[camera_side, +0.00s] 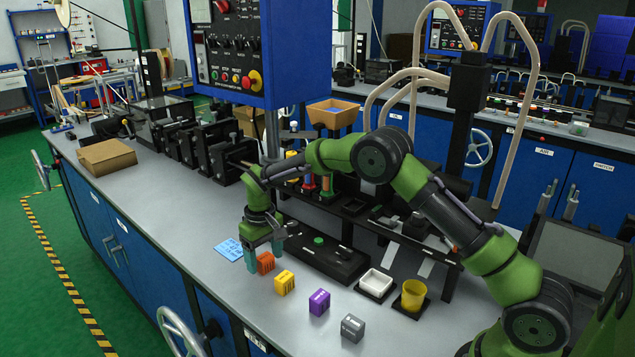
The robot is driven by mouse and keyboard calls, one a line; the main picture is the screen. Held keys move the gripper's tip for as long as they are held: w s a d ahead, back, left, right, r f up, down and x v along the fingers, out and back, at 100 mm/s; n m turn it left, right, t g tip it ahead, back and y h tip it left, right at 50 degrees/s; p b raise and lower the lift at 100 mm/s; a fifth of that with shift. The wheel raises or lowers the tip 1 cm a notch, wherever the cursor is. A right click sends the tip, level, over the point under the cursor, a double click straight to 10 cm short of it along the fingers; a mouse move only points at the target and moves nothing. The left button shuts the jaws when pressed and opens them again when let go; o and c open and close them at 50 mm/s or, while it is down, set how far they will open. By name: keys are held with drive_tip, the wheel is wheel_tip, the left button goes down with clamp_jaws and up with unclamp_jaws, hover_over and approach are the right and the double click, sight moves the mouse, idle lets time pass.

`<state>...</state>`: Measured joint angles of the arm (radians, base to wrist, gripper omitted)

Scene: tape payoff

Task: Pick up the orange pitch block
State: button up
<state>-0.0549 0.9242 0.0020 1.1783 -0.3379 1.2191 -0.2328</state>
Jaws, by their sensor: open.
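The orange block (265,263) stands on the grey bench top, at the far end of a row of small blocks. My gripper (264,248) points down close by the orange block, its two teal fingers apart. One finger is at the block's left and the other is above and to its right in the picture. The fingers are open and hold nothing that I can see. I cannot tell whether either finger touches the block.
A yellow block (285,282), a purple block (319,302) and a grey block (352,328) stand nearer. A blue card (229,250) lies at left. A black fixture (322,260), a white tray (376,283) and a yellow cup (413,296) stand to the right.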

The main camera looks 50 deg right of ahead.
drive_tip(key=shift+r, duration=0.1)
clamp_jaws()
idle(0.3)
